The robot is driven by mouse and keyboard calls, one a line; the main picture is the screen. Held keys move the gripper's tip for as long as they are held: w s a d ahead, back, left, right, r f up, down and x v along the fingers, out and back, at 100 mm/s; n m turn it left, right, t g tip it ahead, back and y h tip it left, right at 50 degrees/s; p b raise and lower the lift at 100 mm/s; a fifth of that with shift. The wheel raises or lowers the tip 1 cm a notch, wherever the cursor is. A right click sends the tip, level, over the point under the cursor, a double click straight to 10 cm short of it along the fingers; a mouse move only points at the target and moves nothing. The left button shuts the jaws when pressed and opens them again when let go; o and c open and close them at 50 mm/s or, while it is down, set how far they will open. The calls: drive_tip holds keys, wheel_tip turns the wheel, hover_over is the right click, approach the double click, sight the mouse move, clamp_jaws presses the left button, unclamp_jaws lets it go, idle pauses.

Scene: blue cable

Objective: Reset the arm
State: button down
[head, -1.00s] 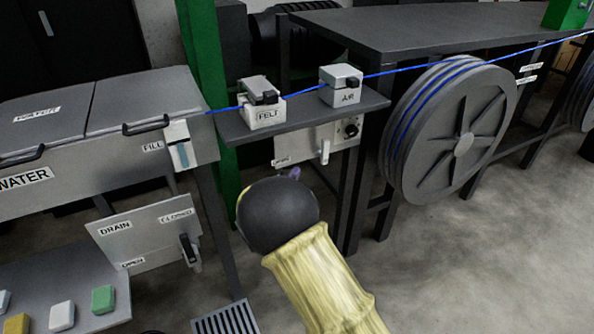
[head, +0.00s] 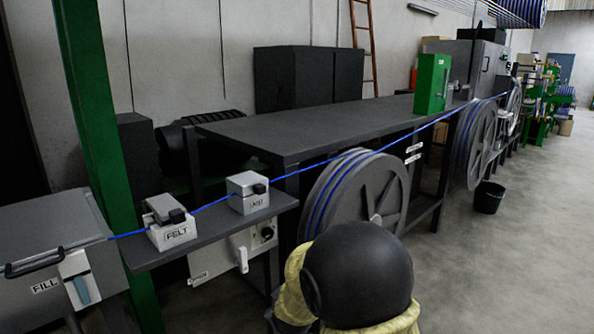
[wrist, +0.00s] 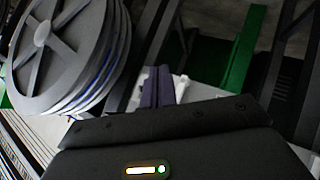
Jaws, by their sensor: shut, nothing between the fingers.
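My gripper (wrist: 159,85) shows in the wrist view as two dark purple fingers held together, shut and empty. In the head view my arm, with a dark round joint and a yellow sleeve, stands at the bottom centre in front of the large cable wheel (head: 390,190), and my gripper is hidden. In the wrist view the wheel (wrist: 70,45) is at the upper left, apart from the fingers. The blue cable (head: 300,168) runs from the tank past the FELT box (head: 172,236) and the AIR box (head: 248,204) towards the far right.
A dark table (head: 300,125) carries a green box (head: 432,85). A green post (head: 95,130) stands at the left beside the grey tank (head: 55,240). A black bucket (head: 488,198) is on the floor. The floor at the right is clear.

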drive_tip(key=s+d+m+g+h, duration=0.1)
drive_tip(key=s+d+m+g, duration=0.35)
drive_tip(key=s+d, duration=0.6)
drive_tip(key=s+d+m+g, duration=0.3)
drive_tip(key=s+d+m, duration=0.35)
drive_tip(key=s, duration=0.65)
wheel_tip(320, 180, up, 21)
drive_tip(key=d+n+p, duration=0.1)
drive_tip(key=p, duration=2)
drive_tip(key=shift+s+f+n, duration=0.15)
drive_tip(key=shift+n, duration=0.15)
